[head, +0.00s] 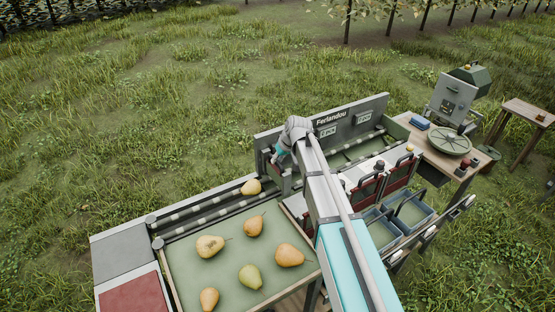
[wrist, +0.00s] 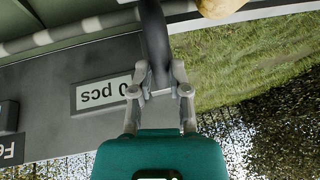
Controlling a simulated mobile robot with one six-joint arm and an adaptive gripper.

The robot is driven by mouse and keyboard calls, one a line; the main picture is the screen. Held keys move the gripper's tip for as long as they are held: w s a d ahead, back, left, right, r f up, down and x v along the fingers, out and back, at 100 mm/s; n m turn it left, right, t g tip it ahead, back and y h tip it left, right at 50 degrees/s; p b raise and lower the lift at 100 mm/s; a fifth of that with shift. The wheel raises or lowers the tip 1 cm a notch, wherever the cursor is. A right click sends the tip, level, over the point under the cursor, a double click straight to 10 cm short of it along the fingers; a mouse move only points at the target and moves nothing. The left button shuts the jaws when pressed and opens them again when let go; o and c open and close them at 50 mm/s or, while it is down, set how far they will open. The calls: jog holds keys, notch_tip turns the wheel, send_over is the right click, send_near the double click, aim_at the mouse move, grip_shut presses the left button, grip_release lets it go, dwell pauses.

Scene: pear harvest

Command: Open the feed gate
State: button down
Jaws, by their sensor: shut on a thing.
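In the wrist view my gripper (wrist: 160,92) is shut on a dark upright bar (wrist: 154,40), which looks like the handle of the feed gate. The gate's panel itself is not clear there. In the head view my gripper (head: 276,158) is at the left end of the grey Ferlandou machine, partly hidden by my wrist. A pear (head: 250,187) lies on the roller lane (head: 205,202) just left of it. A pear (wrist: 220,6) also shows at the top edge of the wrist view, close to the bar.
Several pears, one of them here (head: 250,277), lie on the green tray (head: 190,258). The machine's back panel (head: 345,115) carries small displays; one reads "0 pcs" (wrist: 105,92). Blue-grey bins (head: 410,210) and a wooden table (head: 440,158) stand right. Grass lies behind.

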jog(key=shift+r, duration=0.1)
notch_tip(320, 180, up, 7)
jog(key=p, duration=0.7)
jog(key=shift+r, duration=0.1)
jog(key=c, duration=0.6)
grip_release()
jog(key=shift+f, duration=0.25)
